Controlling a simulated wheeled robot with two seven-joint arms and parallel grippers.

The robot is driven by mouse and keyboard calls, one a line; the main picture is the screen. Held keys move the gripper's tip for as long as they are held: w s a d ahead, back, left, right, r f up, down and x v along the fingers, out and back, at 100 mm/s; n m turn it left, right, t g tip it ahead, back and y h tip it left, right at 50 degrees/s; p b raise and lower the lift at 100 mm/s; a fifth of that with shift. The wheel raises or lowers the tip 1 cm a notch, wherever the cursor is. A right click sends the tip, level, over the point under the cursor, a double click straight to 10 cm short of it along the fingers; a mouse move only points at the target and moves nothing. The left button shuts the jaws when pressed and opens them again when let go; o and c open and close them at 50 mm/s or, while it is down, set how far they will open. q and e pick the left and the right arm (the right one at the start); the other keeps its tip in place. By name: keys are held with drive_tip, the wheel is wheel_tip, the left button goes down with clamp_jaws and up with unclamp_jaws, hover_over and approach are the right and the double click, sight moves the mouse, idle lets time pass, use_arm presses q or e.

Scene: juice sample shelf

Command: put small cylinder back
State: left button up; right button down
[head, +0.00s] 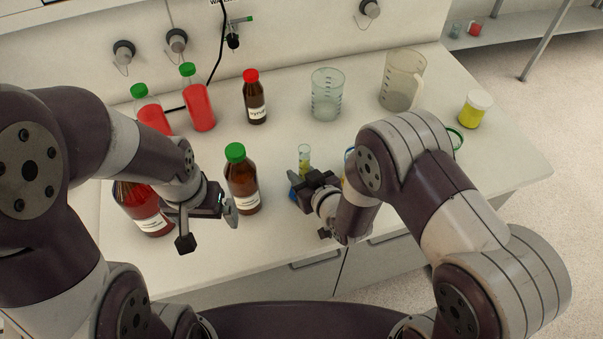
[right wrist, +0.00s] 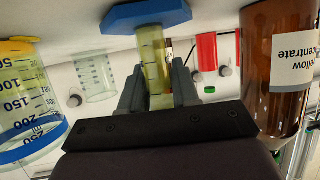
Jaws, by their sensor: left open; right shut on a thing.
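The small cylinder (head: 304,156) is a narrow clear graduated tube with yellowish liquid and a blue hexagonal base. My right gripper (head: 304,184) is shut around its lower part, and it looks upright. In the right wrist view, the tube (right wrist: 154,62) is between the gripper's two fingers (right wrist: 158,88), with its blue base (right wrist: 146,15) close to the white counter. I cannot tell whether the base touches the counter. My left gripper (head: 208,226) is open and empty, left of a green-capped brown bottle (head: 241,180).
Several bottles crowd the left, including a dark red bottle (head: 146,208) behind my left arm. A beaker (head: 327,94), a pitcher (head: 398,82) and a yellow jar (head: 473,110) stand farther back. A blue-rimmed measuring vessel (right wrist: 28,105) is beside my right gripper.

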drive_tip(key=shift+s+f, duration=0.15)
drive_tip(key=c, duration=0.9)
unclamp_jaws()
drive_tip(key=shift+o, duration=0.4)
drive_tip(key=shift+w, duration=0.2)
drive_tip(key=shift+s+d+r, duration=0.15)
drive_tip(key=shift+s+r, duration=0.15)
drive_tip(key=shift+r, duration=0.05)
drive_tip(key=s+d+r+m+g+h, duration=0.2)
drive_tip(key=s+d+r+g+h, duration=0.1)
drive_tip(key=s+d, duration=0.4)
drive_tip(key=s+d+r+m+g+h, duration=0.3)
drive_tip(key=s+d+r+g, duration=0.2)
drive_tip(key=d, duration=0.6)
drive_tip(key=s+g, duration=0.2)
drive_tip(key=s, duration=0.1)
drive_tip(key=shift+s+d+r+m, duration=0.15)
drive_tip(key=shift+s+d+m, duration=0.05)
drive_tip(key=shift+d+m, duration=0.1)
